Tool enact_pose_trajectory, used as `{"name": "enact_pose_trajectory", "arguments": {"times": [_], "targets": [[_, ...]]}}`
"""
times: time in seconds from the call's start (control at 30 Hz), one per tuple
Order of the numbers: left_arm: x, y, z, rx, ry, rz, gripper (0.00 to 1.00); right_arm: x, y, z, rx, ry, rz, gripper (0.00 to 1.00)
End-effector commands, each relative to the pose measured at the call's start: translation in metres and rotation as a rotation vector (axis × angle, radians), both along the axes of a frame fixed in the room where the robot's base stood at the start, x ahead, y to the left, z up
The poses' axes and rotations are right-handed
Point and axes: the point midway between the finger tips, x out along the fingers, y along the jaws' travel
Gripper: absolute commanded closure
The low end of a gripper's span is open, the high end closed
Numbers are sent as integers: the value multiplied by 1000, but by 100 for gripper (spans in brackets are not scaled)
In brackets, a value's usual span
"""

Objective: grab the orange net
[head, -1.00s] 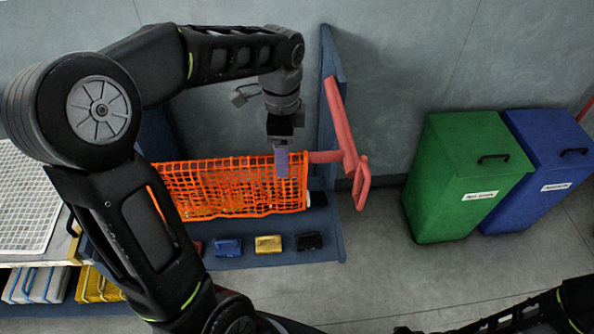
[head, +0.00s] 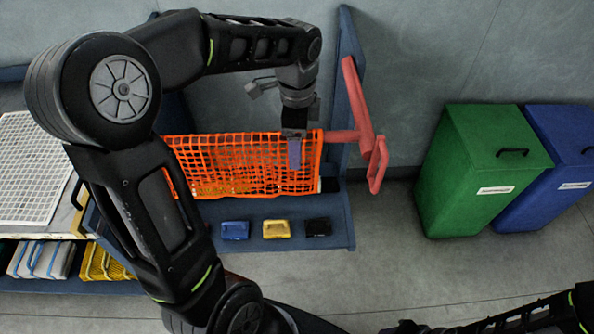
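The orange net (head: 235,165) hangs wound on a horizontal roller between the sides of a blue stand (head: 352,100). A red crank handle (head: 365,125) sticks out at the roller's right end. My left gripper (head: 294,155) points down in front of the right part of the net. Its fingers overlap the net in the picture, but I cannot tell whether they touch it or hold any of it. My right arm shows only at the lower right edge, and its gripper cannot be made out.
Blue (head: 235,230), yellow (head: 276,229) and black (head: 318,227) blocks sit on the stand's base. A green bin (head: 480,170) and a blue bin (head: 560,160) stand at right. A table with a white grid (head: 35,165) is at left. The floor before the bins is clear.

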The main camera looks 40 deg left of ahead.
Motion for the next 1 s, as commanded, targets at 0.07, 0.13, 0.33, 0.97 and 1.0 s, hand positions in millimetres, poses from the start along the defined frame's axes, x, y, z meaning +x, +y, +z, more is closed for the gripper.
{"name": "enact_pose_trajectory", "arguments": {"times": [0.07,0.13,0.33,0.97,1.0], "targets": [[0,0,-20,0,1,0,27,1,1,-16,3,-4,1,64],[0,0,-28,0,1,0,27,2,1,-21,5,-7,2,64],[0,0,-45,0,1,0,27,4,2,-30,8,-11,4,64],[0,0,-51,0,1,-1,27,4,2,-33,9,-13,4,64],[0,0,-52,0,1,-1,27,4,2,-34,9,-13,4,64]]}}
